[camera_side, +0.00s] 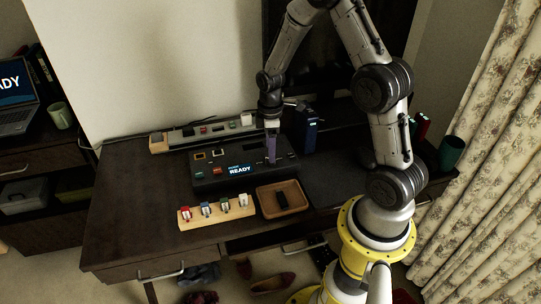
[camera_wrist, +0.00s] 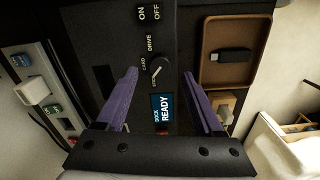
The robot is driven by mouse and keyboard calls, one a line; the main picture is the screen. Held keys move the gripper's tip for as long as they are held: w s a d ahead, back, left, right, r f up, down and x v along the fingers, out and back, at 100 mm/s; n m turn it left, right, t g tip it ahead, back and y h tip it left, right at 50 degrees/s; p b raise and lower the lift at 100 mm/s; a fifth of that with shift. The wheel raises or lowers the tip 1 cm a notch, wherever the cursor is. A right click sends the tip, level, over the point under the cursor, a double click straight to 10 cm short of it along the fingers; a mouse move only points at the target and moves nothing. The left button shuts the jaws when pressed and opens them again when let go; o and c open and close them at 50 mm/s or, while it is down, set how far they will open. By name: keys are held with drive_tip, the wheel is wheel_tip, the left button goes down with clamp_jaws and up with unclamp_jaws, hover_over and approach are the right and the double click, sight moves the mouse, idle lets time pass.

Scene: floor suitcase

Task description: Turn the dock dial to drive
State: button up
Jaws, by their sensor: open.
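The dark dock (camera_side: 212,182) lies on the desk, its lit screen (camera_side: 239,170) reading READY. The dock dial (camera_wrist: 159,69) is a small round knob with a pale pointer, among the labels CARD and DRIVE and a third I cannot read clearly. I cannot tell exactly which label the pointer meets. My gripper (camera_side: 271,160) points down over the right part of the dock. In the wrist view my gripper (camera_wrist: 160,74) is open, its purple fingers on either side of the dial with nothing between them. I cannot tell if the fingertips touch the dock.
A brown tray (camera_wrist: 209,75) beside the dock holds a black USB stick (camera_wrist: 232,56). A wooden block (camera_side: 188,222) with several coloured pieces stands in front. A long strip (camera_side: 160,143) of items lies behind, and a dark blue box (camera_side: 307,130) stands close to my gripper.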

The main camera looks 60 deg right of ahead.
drive_tip(key=shift+f, duration=1.75)
clamp_jaws()
